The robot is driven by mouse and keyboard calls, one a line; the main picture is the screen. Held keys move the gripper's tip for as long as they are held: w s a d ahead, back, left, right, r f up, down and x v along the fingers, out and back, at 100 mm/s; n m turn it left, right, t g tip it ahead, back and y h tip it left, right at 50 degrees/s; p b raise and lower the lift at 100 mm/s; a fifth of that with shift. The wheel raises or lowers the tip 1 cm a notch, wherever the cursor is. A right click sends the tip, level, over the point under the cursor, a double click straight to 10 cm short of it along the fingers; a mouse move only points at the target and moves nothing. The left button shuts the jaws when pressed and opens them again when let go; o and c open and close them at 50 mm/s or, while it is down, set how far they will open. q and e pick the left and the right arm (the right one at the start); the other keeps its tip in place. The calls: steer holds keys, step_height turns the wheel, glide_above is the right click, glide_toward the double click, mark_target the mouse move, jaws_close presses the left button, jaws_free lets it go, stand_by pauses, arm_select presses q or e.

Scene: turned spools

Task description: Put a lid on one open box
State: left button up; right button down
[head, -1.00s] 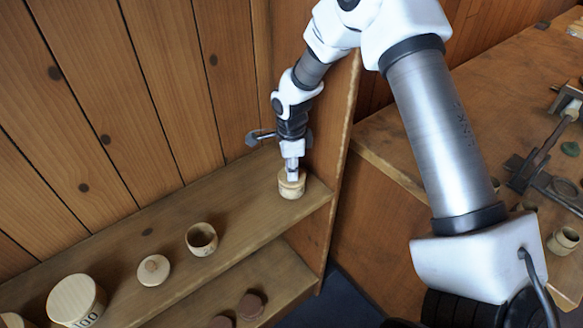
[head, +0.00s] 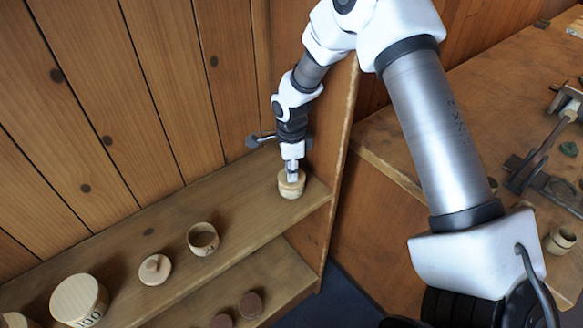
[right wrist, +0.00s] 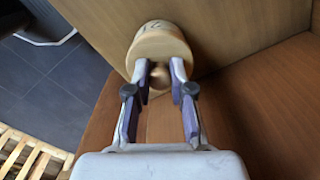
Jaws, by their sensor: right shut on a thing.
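A small round wooden box (head: 292,189) stands at the right end of the upper shelf. A pale round lid (right wrist: 150,48) with a knob lies over its top, apparently seated; a fine gap could not be told. My right gripper (right wrist: 160,74) is shut on the lid's knob, and in the head view the gripper (head: 292,174) points down onto the box. An open round box (head: 203,239) with a number on its side stands further left, empty as far as I see. A loose knobbed lid (head: 155,269) lies flat beside it. My left gripper is out of view.
A larger closed box (head: 78,299) marked 100 stands at the lower left of the shelf (head: 235,203). Dark discs (head: 251,305) lie on the shelf below. An upright side panel is close right of my gripper. A bench (head: 470,110) with tools is at the right.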

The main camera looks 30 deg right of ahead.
steer(key=c, duration=0.5)
jaws_free()
steer(key=shift+c, duration=0.2)
steer(key=shift+r+p, duration=0.75)
steer(key=shift+p, duration=0.05)
step_height(320, 180, up, 7)
steer(key=p, duration=0.6)
stand_by(0.3)
stand_by(0.8)
